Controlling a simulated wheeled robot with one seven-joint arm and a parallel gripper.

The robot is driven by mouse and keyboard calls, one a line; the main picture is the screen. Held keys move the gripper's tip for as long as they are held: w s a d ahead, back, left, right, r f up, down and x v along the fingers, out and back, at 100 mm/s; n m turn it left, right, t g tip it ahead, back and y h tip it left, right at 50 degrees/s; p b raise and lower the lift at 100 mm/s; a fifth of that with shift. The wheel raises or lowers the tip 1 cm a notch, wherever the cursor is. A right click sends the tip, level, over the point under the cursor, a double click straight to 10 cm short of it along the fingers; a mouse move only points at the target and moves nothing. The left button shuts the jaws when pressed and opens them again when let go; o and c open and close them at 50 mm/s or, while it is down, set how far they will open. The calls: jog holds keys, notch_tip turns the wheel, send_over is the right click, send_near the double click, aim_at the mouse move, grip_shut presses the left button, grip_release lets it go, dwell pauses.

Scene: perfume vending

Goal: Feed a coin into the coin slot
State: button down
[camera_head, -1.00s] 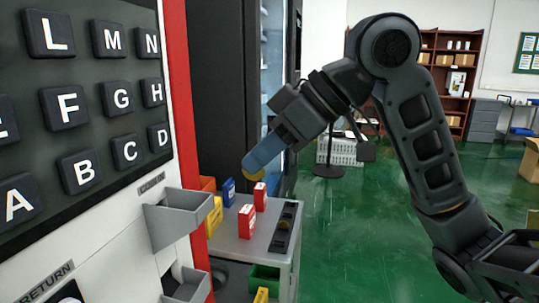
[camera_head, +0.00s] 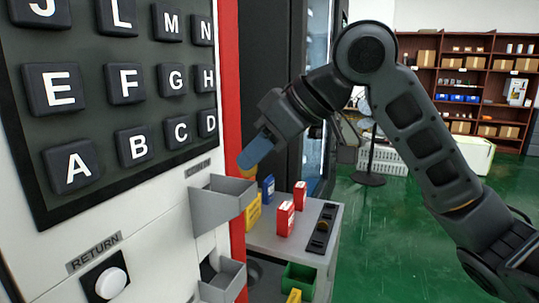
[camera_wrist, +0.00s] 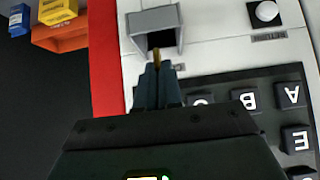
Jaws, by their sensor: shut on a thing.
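My gripper (camera_head: 254,155) has blue fingers and points down and left beside the vending machine panel. It is shut on a gold coin (camera_head: 248,172), which shows just below the fingertips. In the wrist view the coin (camera_wrist: 156,56) is seen edge-on between the fingers (camera_wrist: 158,80), in line with the dark opening of a grey box. This grey coin box (camera_head: 220,205) sticks out from the white panel below a small label. It also shows in the wrist view (camera_wrist: 137,22). The slot itself is not clearly visible, and I cannot tell whether the coin touches the box.
A lettered keypad (camera_head: 110,150) and a white return button (camera_head: 111,283) are on the panel. A lower grey tray (camera_head: 222,284) sits beneath the coin box. A grey cart (camera_head: 330,235) with red, blue and yellow boxes stands right of the machine. Green floor lies open beyond.

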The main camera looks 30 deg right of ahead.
jog(key=shift+w+a+f, duration=0.2)
jog(key=shift+w+a, duration=0.1)
jog(key=shift+w, duration=0.05)
jog(key=shift+b+x, duration=0.55)
jog(key=shift+x, duration=1.3)
jog(key=c, duration=1.2)
grip_release()
jog(key=shift+v, duration=3.95)
